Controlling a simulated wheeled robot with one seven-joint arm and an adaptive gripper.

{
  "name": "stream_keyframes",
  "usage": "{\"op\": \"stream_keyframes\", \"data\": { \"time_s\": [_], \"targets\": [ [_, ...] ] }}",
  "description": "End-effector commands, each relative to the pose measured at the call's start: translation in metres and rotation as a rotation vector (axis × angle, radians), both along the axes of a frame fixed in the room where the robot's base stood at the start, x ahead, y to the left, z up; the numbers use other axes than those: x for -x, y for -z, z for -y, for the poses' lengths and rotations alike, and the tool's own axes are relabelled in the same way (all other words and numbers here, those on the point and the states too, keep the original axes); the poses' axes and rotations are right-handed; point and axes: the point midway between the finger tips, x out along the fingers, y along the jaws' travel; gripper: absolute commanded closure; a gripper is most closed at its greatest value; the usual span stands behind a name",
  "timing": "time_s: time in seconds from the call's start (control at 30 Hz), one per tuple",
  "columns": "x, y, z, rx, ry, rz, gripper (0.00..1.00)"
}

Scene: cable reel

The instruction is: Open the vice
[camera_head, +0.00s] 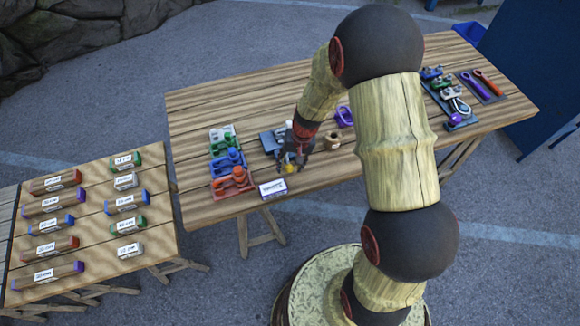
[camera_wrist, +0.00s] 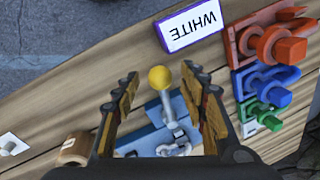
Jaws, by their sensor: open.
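The vice (camera_head: 269,142) is blue-grey and stands on the wooden table, partly hidden by my gripper (camera_head: 296,158). In the wrist view its body (camera_wrist: 145,139) lies beyond my fingers, with a pale lever (camera_wrist: 167,105) that ends in a yellow ball (camera_wrist: 159,77). My gripper in the wrist view (camera_wrist: 160,82) is open, with one finger on each side of the lever and ball. A gap shows between each finger and the ball. I cannot tell whether the vice jaws are apart.
Red (camera_head: 233,180), blue (camera_head: 228,162) and green (camera_head: 223,146) holders are left of the vice. A wooden ring (camera_head: 332,140) and purple part (camera_head: 344,116) lie to its right. Wrenches (camera_head: 480,84) lie at far right.

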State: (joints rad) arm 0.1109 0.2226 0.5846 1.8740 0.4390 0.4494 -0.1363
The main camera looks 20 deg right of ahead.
Motion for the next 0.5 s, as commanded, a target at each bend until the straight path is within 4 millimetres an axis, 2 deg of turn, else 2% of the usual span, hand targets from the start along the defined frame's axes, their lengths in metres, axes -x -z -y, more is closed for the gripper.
{"op": "stream_keyframes", "data": {
  "time_s": [0.1, 0.4, 0.5],
  "targets": [
    [-0.0008, 0.0078, -0.0012, 0.000, 0.001, 0.001, 0.57],
    [-0.0011, 0.0093, -0.0015, 0.001, 0.001, 0.002, 0.57],
    [-0.0010, 0.0093, -0.0015, 0.001, 0.001, 0.002, 0.63]
  ]
}}
